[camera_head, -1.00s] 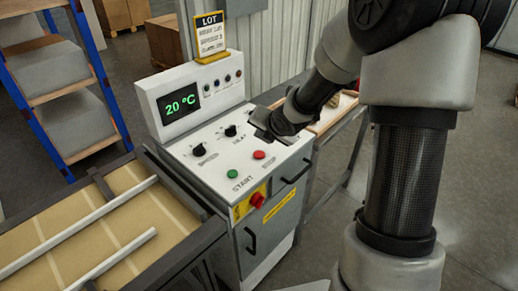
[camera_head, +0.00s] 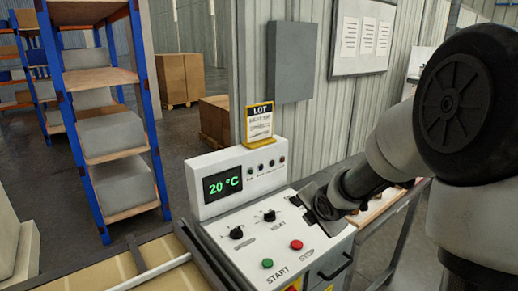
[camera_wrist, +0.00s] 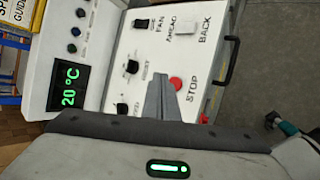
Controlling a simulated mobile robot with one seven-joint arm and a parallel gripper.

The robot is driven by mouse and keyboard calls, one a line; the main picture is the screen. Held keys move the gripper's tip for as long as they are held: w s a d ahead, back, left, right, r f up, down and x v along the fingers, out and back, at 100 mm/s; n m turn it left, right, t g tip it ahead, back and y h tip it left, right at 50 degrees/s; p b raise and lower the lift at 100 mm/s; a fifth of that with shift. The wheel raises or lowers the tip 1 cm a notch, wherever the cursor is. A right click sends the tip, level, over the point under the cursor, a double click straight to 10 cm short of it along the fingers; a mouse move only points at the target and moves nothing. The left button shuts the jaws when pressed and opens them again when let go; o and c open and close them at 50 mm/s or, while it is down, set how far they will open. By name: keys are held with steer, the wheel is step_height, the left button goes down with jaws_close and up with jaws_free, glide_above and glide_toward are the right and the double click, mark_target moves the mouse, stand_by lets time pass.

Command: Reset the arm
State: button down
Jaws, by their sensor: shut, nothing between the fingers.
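My gripper (camera_head: 316,206) is over the right part of the white control panel (camera_head: 228,232), to the right of the knobs. Its fingers (camera_wrist: 165,97) are shut together with nothing between them, in the wrist view just left of the red STOP button (camera_wrist: 177,84). I cannot tell whether they touch the panel. My arm reaches in from the right in the head view. The gripper hides part of the panel's right side there, but the wrist view shows a FAN switch (camera_wrist: 142,23) and an AHEAD/BACK switch (camera_wrist: 188,29).
The panel has a green START button (camera_head: 267,264), black knobs (camera_head: 236,233) and a display (camera_head: 222,184) reading 20 °C. A LOT sign (camera_head: 259,122) stands on top. A conveyor (camera_head: 110,270) is at lower left, a blue-framed shelf (camera_head: 100,75) behind. A side table (camera_head: 403,205) stands right.

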steer(key=s+d+r+m+g+h+p, duration=0.1)
steer(key=s+r+m+g+h+p, duration=0.1)
steer(key=s+r+m, duration=1.3)
steer(key=s+a+r+m+g+y+p, duration=0.1)
steer(key=s+a+m, duration=0.2)
steer(key=s+m, duration=0.7)
steer(key=s, duration=0.4)
steer(key=shift+s+y, duration=0.3)
steer(key=shift+s, duration=0.05)
steer(key=shift+a+r, duration=0.1)
